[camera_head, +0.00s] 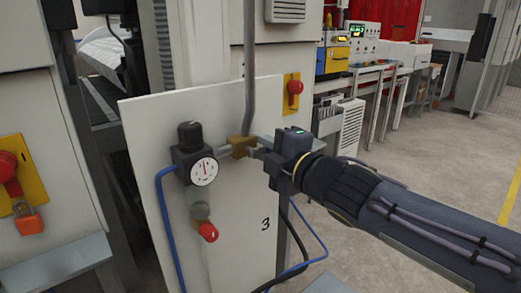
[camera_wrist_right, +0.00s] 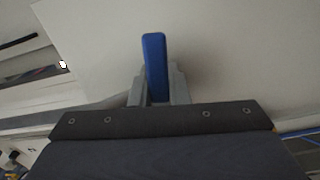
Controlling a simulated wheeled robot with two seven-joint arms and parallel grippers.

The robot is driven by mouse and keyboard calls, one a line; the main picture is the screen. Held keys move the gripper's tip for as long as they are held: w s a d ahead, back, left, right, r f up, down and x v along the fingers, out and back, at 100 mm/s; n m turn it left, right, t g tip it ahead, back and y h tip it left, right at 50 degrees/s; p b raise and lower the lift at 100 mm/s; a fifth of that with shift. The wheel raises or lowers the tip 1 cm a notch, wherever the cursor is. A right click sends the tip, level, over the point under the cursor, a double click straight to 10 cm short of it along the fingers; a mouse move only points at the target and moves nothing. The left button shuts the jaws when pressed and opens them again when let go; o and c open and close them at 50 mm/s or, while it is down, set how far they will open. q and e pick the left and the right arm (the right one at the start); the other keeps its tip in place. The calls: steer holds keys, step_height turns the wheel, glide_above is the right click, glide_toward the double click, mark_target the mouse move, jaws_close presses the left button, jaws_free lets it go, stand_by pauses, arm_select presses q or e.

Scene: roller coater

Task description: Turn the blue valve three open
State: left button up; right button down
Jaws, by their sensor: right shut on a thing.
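The blue valve handle (camera_wrist_right: 155,62) shows in the right wrist view, its blue end sticking out beyond the two grey fingers. My right gripper (camera_head: 257,148) comes in from the right in the head view. Its fingers (camera_wrist_right: 158,95) are shut on the blue handle. In the head view the gripper is at the brass valve body (camera_head: 240,147) on the pipe, and I cannot make out the blue handle there. The number 3 (camera_head: 265,224) is marked on the white panel (camera_head: 242,205) below the valve. My left gripper is in neither view.
A pressure gauge (camera_head: 204,171) under a black regulator sits just left of the valve. A blue hose (camera_head: 165,225) hangs beside it. A red knob (camera_head: 208,232) is below the gauge. A red switch (camera_head: 294,87) is above my right gripper. Open floor (camera_head: 440,165) lies to the right.

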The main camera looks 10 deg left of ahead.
steer(key=shift+r+n, duration=0.15)
steer(key=shift+n, duration=0.45)
steer(key=c, duration=1.4)
jaws_free()
steer(key=shift+d+r, duration=0.1)
steer(key=p+v, duration=0.1)
steer(key=v, duration=0.6)
steer(key=shift+s+d+p, duration=0.25)
steer(key=shift+p, duration=0.1)
